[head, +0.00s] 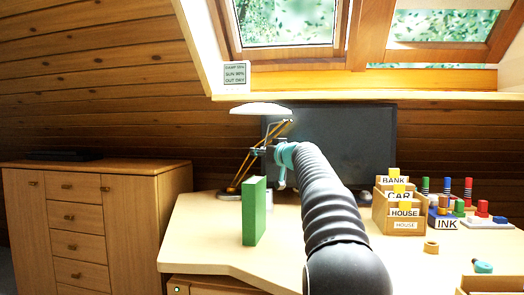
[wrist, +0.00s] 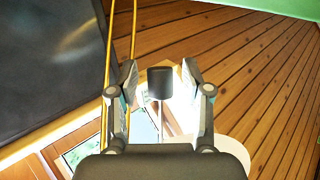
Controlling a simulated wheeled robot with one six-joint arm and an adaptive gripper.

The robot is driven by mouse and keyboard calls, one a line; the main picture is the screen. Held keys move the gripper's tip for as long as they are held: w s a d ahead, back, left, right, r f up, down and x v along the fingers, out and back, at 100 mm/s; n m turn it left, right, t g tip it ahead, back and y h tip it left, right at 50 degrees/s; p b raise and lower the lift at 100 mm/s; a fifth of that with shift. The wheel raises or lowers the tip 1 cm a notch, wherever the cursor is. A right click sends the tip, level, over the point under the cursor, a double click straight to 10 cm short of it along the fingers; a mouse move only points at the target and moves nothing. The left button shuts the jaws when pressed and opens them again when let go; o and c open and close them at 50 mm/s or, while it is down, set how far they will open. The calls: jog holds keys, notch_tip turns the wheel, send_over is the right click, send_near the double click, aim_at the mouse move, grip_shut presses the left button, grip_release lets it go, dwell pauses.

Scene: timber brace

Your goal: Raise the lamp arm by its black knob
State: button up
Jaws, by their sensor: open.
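The desk lamp has a white shade (head: 261,109), an orange jointed lamp arm (head: 243,168) and a dark base (head: 229,194) at the back left of the desk. In the wrist view the lamp arm (wrist: 108,65) shows as thin yellow-orange rods at the left. The black knob (wrist: 160,84) lies between the two fingers of my gripper (wrist: 160,70), with a visible gap on each side. My gripper is open and holds nothing. In the head view my gripper (head: 262,151) is small beside the lamp arm, and I cannot make out the knob clearly there.
A dark monitor (head: 350,140) stands behind my arm. A green upright block (head: 254,211) stands on the desk (head: 205,235) in front of the lamp. Labelled card boxes (head: 404,212) and several coloured stamps (head: 447,200) are at the right. A wooden cabinet (head: 95,220) is at the left.

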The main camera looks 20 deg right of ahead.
grip_shut()
jog(key=shift+r, duration=0.15)
